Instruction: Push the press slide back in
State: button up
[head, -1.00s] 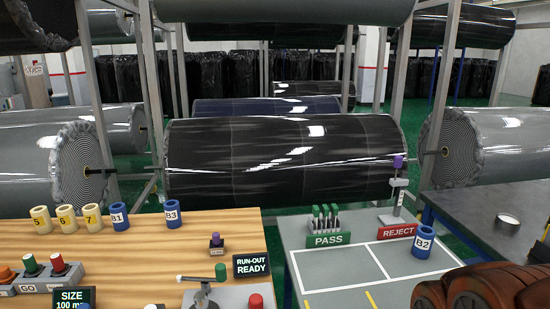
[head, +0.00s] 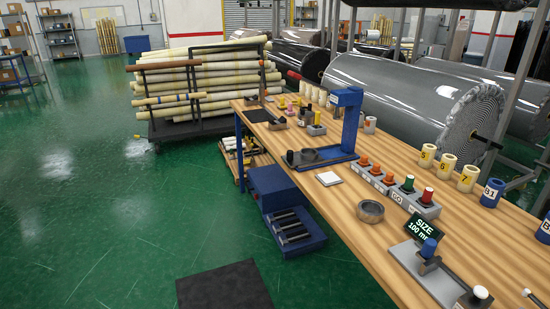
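A blue press (head: 349,125) with an upright column and overhanging head stands on the wooden bench, near the middle of the head view. A low dark slide (head: 300,160) reaches out to the left from under its head along the blue base. A small dark knob stands at the slide's outer left end, and a dark round piece sits on it. The slide appears to be out, but its exact travel is too small to tell. My gripper is not in view.
The wooden bench (head: 345,218) carries a button box (head: 415,197), a tape ring (head: 370,211), a SIZE display (head: 424,229) and numbered cups (head: 447,165). A blue unit (head: 285,205) stands below its left edge. A dark mat (head: 224,287) lies on the open green floor.

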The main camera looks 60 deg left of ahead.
aim_at(305, 156)
jog(key=u, duration=2.7)
jog(key=i, duration=2.4)
jog(key=z, duration=0.25)
